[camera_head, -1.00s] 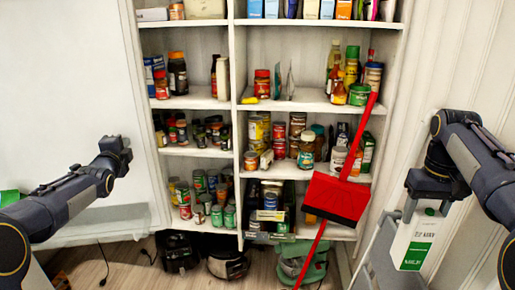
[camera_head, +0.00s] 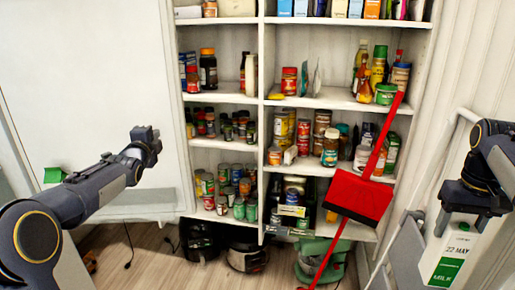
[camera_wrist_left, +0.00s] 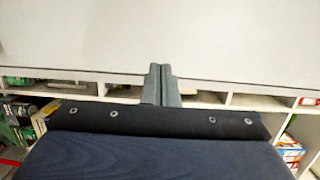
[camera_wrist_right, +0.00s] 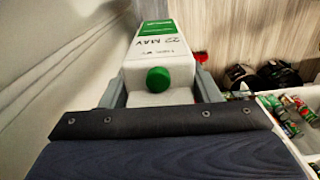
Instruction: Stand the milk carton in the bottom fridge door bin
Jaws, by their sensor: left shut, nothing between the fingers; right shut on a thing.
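The milk carton (camera_head: 450,258), white and green with a green cap, hangs upright below my right gripper (camera_head: 472,200) at the right edge of the head view. The right gripper is shut on its top end. The right wrist view shows the carton (camera_wrist_right: 163,45) and its cap between the fingers. My left gripper (camera_head: 148,133) is shut and empty, raised in front of a large white panel at the left; its closed fingertips also show in the left wrist view (camera_wrist_left: 162,72). I cannot make out a fridge door bin in any view.
White shelving (camera_head: 262,120) full of jars and cans stands ahead. A red dustpan (camera_head: 357,199) on a long handle stands before its right part. A grey folded stepladder (camera_head: 405,255) stands near the carton. Dark appliances (camera_head: 246,255) sit under the shelves. Wooden floor (camera_head: 150,265) shows at lower left.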

